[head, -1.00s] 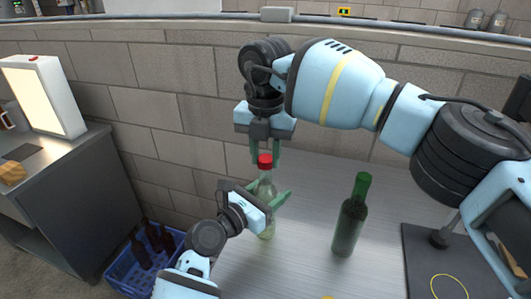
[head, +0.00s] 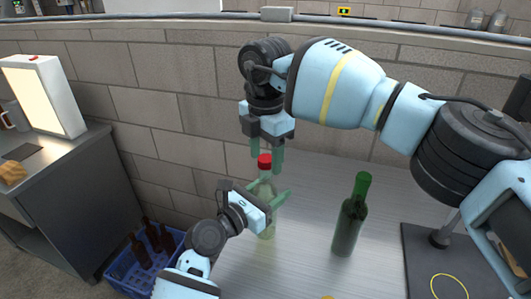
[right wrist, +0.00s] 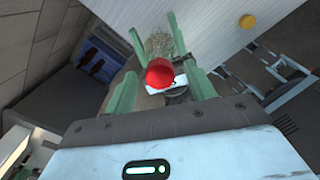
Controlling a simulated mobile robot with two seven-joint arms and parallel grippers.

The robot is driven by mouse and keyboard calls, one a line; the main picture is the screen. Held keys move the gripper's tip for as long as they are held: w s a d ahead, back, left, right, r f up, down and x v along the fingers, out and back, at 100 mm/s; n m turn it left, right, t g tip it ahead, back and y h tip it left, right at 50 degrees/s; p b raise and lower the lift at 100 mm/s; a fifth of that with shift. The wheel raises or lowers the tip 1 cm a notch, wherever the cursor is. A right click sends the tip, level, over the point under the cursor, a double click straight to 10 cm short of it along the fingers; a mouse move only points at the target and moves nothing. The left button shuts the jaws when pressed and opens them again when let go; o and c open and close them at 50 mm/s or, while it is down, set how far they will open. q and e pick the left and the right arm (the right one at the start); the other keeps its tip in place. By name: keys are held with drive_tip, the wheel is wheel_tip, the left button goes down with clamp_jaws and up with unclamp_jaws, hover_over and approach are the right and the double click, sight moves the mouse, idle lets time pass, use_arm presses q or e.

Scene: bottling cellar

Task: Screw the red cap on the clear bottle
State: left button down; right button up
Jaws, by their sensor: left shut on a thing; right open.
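The clear bottle (head: 266,224) stands upright on the metal table. My left gripper (head: 277,194) is shut on its upper body from the left. The red cap (head: 265,160) sits on top of the bottle's neck; I cannot tell how tightly it is seated. My right gripper (head: 267,155) points down over the cap, with its green fingers apart on either side of it. In the right wrist view the cap (right wrist: 160,73) shows between the open fingers (right wrist: 158,65), with a gap to each, and hides the bottle's mouth.
A dark green bottle (head: 349,225) with a green top stands to the right on the table (head: 305,220). A blue crate (head: 120,272) with brown bottles is on the floor at left. A yellow disc (right wrist: 247,21) lies on the table. A brick wall is behind.

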wheel_tip(320, 180, up, 12)
idle(0.6)
use_arm(q)
drive_tip(key=shift+c, duration=2.3)
unclamp_jaws()
drive_tip(key=v, duration=0.7)
drive_tip(key=shift+s+a, duration=0.3)
use_arm(e)
drive_tip(key=shift+s+r, duration=0.2)
drive_tip(key=shift+r, duration=0.55)
